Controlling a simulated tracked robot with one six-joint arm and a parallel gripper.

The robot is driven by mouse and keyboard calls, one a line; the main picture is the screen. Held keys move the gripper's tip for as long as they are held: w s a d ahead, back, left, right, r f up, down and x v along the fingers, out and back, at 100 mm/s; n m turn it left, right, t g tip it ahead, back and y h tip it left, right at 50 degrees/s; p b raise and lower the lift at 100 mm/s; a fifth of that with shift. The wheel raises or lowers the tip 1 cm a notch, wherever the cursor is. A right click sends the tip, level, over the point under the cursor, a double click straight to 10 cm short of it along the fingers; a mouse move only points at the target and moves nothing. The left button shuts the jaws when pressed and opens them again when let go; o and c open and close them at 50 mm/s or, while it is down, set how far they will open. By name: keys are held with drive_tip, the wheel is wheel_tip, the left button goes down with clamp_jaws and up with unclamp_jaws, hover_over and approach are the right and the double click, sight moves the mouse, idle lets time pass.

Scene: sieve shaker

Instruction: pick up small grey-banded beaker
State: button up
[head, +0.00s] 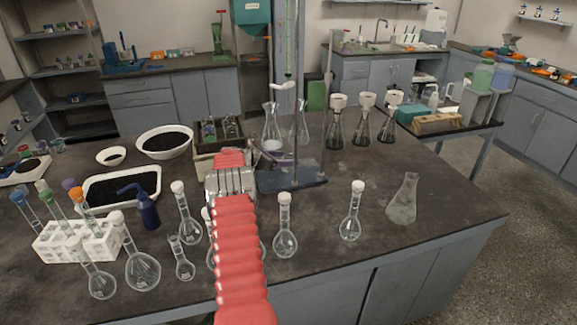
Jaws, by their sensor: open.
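I cannot clearly pick out a small grey-banded beaker. A small pale-rimmed vessel (272,146) stands by the burette stand, just right of and beyond my gripper; it is too small to tell whether it has a grey band. My gripper (230,159) reaches forward over the middle of the bench at the end of my red arm. Its jaws are open, and I see nothing held between them. My arm hides part of the bench and part of a flask below it.
A burette stand (294,182) is close right of my gripper. Several stoppered flasks, including one at front centre (285,240), line the front edge. A white tube rack (76,246) and black-filled trays (121,172) are left. A conical flask (403,203) stands right, with clear bench around it.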

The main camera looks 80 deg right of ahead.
sight(285, 171)
drive_tip(key=shift+s+d, duration=0.1)
drive_tip(key=shift+c, duration=0.5)
drive_tip(key=c, duration=1)
drive_tip(key=shift+c, duration=0.2)
wheel_tip(285, 171, up, 7)
drive_tip(key=w+a, duration=1)
drive_tip(key=a, duration=0.4)
drive_tip(key=shift+w+a, duration=0.2)
drive_tip(key=shift+w, duration=0.2)
